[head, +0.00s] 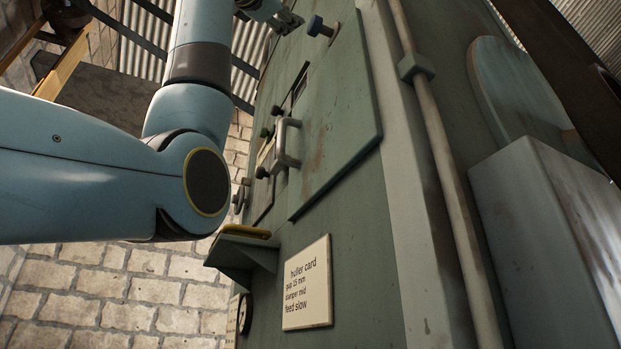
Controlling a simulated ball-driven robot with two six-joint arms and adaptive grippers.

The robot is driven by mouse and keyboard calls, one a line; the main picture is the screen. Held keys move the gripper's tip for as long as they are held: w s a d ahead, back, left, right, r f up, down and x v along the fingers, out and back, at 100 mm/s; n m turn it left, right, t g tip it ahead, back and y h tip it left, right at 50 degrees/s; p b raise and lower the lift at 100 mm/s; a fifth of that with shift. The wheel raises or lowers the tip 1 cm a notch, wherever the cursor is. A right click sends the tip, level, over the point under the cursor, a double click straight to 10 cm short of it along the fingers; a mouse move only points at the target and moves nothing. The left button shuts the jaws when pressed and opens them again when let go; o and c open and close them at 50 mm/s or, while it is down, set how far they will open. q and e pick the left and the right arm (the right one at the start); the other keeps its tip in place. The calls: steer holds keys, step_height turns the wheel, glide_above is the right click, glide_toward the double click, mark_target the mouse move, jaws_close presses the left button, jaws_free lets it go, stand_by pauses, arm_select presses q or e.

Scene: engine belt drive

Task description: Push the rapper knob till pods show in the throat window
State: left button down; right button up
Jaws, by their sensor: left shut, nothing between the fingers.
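A dark blue round knob (320,27) on a short stem stands out from the raised panel of the green machine, near the top of the head view; I take it for the rapper knob. My left gripper (291,20) is small and partly cut off at the top edge. It is shut and empty, just left of the knob, with a small gap seen between them. A narrow dark opening (300,84) in the panel below may be the throat window. It is seen at a steep angle, and I cannot tell whether pods show in it. My right gripper is out of view.
Below the opening are a grey pull handle (286,143) and small dark knobs. A shelf (240,253) carries a yellow item, beside a huller card (307,284). A pipe (436,150) runs down the machine's right side. My left arm covers much of the left.

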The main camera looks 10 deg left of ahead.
mark_target(308, 29)
arm_select(q)
steer(key=shift+d, duration=0.1)
steer(key=shift+w+d, duration=0.2)
steer(key=shift+d, duration=0.1)
steer(key=shift+w+d, duration=0.15)
stand_by(0.4)
steer(key=shift+w+d+p, duration=0.45)
steer(key=shift+w+d, duration=0.2)
steer(key=shift+d, duration=0.25)
stand_by(1.2)
stand_by(0.4)
steer(key=shift+s+a+b, duration=0.25)
steer(key=shift+s+a, duration=0.25)
steer(key=shift+a, duration=0.2)
steer(key=shift+s+a+b, duration=0.2)
steer(key=shift+s+a, duration=0.3)
steer(key=shift+a, duration=0.15)
